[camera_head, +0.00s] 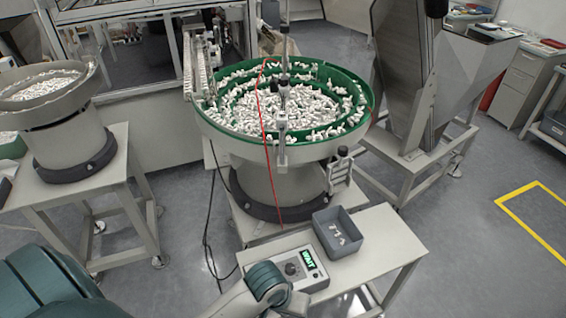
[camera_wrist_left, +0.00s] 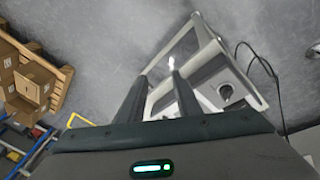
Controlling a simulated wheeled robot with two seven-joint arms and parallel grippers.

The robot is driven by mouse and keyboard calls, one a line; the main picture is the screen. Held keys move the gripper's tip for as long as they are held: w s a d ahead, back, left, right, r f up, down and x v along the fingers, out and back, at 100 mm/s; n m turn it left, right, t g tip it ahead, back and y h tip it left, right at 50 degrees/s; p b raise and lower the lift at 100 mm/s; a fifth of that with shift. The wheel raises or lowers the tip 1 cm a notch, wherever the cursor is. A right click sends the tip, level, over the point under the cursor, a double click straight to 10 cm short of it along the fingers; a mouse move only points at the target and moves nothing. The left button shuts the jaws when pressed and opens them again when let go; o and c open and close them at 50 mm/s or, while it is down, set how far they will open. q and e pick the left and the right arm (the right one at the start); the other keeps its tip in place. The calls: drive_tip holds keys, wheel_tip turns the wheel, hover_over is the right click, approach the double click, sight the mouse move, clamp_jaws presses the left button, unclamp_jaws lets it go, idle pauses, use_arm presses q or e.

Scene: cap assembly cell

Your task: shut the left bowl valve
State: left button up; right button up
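A grey bowl feeder (camera_head: 40,92) full of white parts stands on a table at the left of the head view. A larger bowl with a green inside (camera_head: 262,150) stands at the centre, also full of white parts. A small bracket-mounted device (camera_head: 340,170) sits at its lower right; I cannot tell whether it is a valve. No valve on the left bowl can be made out. My left gripper (camera_wrist_left: 157,78) shows two dark, parallel fingers apart in the left wrist view, with nothing seen between them. My right gripper is in neither view.
A control box (camera_head: 292,268) with a knob and lit green display and a grey bin (camera_head: 337,232) sit on the low front table (camera_head: 375,250). A red cable hangs by the centre bowl. A metal hopper (camera_head: 400,70) stands behind right. Floor at right is clear.

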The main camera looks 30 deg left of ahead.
use_arm(q)
drive_tip(key=s+a+f+m+y, duration=0.15)
drive_tip(key=s+a+m, duration=0.25)
drive_tip(key=s, duration=0.5)
drive_tip(key=s+a+f+b, duration=0.1)
drive_tip(key=s+f, duration=0.2)
drive_tip(key=f, duration=1.1)
drive_tip(key=s+a+f+b, duration=0.1)
drive_tip(key=s+f+b, duration=0.15)
drive_tip(key=f, duration=1.25)
drive_tip(key=s+a+f+g, duration=0.1)
drive_tip(key=s+a+f, duration=0.1)
drive_tip(key=s+f, duration=1.4)
drive_tip(key=shift+s+a+m+b, duration=0.3)
drive_tip(key=shift+s+m+b, duration=0.1)
drive_tip(key=shift+s, duration=0.25)
